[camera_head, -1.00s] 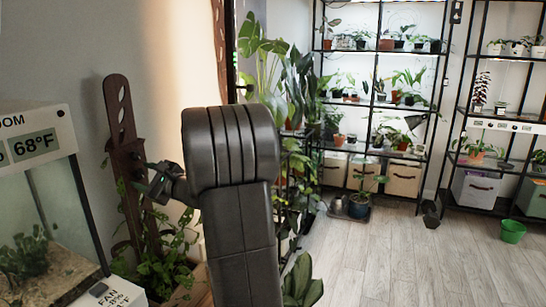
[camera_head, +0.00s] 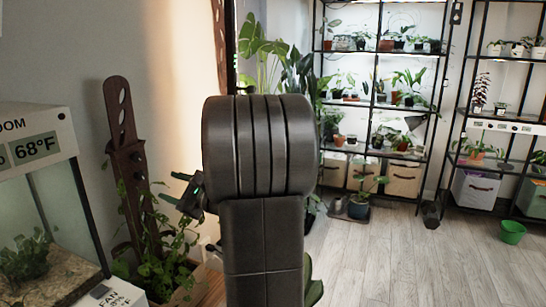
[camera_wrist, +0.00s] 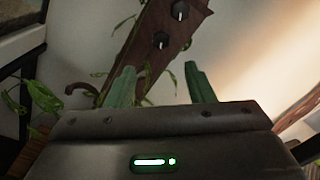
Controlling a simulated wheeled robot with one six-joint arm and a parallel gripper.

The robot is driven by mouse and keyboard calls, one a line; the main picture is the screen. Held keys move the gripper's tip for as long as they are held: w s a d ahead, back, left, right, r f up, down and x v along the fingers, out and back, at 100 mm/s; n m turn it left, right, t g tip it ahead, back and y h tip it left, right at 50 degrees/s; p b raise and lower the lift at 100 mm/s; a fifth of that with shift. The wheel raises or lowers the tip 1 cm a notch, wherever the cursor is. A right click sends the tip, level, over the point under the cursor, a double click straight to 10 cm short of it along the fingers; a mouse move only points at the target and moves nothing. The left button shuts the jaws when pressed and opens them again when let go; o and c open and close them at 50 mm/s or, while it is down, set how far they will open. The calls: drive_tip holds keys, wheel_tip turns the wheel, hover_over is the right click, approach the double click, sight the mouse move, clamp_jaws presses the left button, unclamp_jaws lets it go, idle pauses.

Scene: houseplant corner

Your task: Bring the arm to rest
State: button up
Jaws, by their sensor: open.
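My arm stands folded in the middle of the head view, its dark grey links hiding part of the plants behind. In the wrist view my gripper (camera_wrist: 160,88) has two green fingers standing well apart. Nothing is between the fingers, so it is open and empty. The brown plant support (camera_wrist: 150,45) stands beyond the fingertips with trailing leaves around it.
A glass terrarium (camera_head: 50,195) with a 68°F display stands at the left. The brown plant support (camera_head: 125,150) is close to my gripper. Black plant shelves (camera_head: 375,55) stand at the back.

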sight(142, 176)
drive_tip(key=b+x, duration=0.1)
drive_tip(key=x, duration=1)
drive_tip(key=shift+w+a+f, duration=0.1)
drive_tip(key=shift+f, duration=0.05)
drive_tip(key=shift+f+n+b, duration=0.1)
drive_tip(key=shift+n+b, duration=0.4)
drive_tip(key=shift+n, duration=0.1)
drive_tip(key=shift+n+b, duration=0.4)
drive_tip(key=shift+n, duration=0.2)
drive_tip(key=shift+n+b, duration=0.65)
drive_tip(key=shift+n, duration=0.45)
drive_tip(key=n+b, duration=0.1)
drive_tip(key=n, duration=0.2)
drive_tip(key=n+b, duration=0.1)
drive_tip(key=n, duration=0.2)
drive_tip(key=shift+g+y, duration=0.3)
drive_tip(key=n, duration=0.2)
drive_tip(key=n+b, duration=0.1)
drive_tip(key=n, duration=0.2)
drive_tip(key=shift+r+n+g, duration=0.25)
drive_tip(key=shift+n+g, duration=0.05)
drive_tip(key=n+p, duration=0.1)
drive_tip(key=n, duration=0.4)
drive_tip(key=shift+w, duration=0.1)
drive_tip(key=shift+d, duration=0.3)
